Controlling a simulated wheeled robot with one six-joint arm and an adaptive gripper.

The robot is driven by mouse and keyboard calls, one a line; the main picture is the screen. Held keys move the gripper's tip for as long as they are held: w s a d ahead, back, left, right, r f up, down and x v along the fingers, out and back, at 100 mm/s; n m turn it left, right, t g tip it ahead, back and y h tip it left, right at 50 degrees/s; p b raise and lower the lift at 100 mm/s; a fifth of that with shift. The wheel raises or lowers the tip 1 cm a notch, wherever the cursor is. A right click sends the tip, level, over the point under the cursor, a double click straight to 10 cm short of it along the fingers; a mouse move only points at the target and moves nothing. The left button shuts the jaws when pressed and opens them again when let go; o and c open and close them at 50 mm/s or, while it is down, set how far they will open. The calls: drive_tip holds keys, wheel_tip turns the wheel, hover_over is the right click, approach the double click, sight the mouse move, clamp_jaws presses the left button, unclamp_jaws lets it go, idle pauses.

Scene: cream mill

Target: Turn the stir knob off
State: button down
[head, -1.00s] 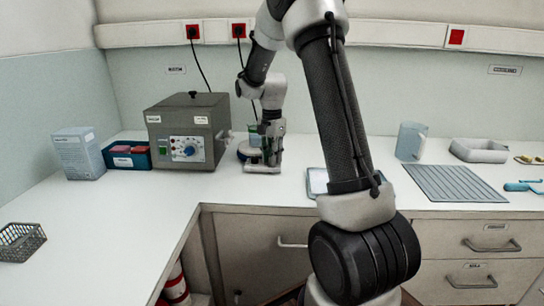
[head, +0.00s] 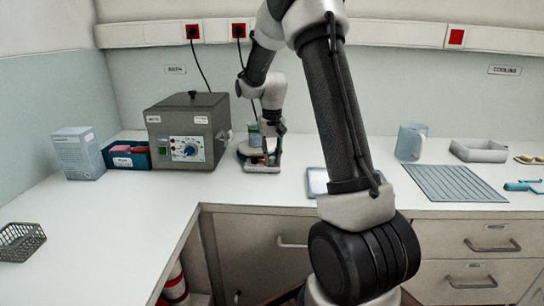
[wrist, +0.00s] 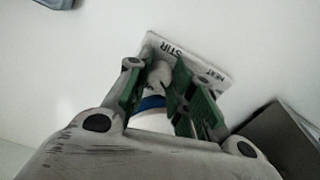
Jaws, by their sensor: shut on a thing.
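The stirrer (head: 262,168) stands on the bench right of the grey box, with a pale front strip and a round blue-edged top. In the wrist view its front panel (wrist: 210,62) reads STIR and HEAT. The stir knob (wrist: 160,74), small and pale, sits beside the STIR label. My gripper (wrist: 158,80), with green finger pads, is shut on the stir knob, one finger on each side. In the head view my gripper (head: 270,152) is low at the stirrer's front and hides part of it. The knob's pointer cannot be made out.
A grey heater box (head: 188,128) with a blue dial stands close left of the stirrer. A greenish vessel (head: 254,134) shows behind my gripper. A pale tray (head: 317,181) lies to the right, with a jug (head: 410,141) further right.

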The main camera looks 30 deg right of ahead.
sight(273, 157)
drive_tip(key=n, duration=1.2)
drive_tip(key=shift+d, duration=0.1)
drive_tip(key=shift+n, duration=0.4)
drive_tip(key=c, duration=1.2)
unclamp_jaws()
wheel_tip(273, 157, up, 12)
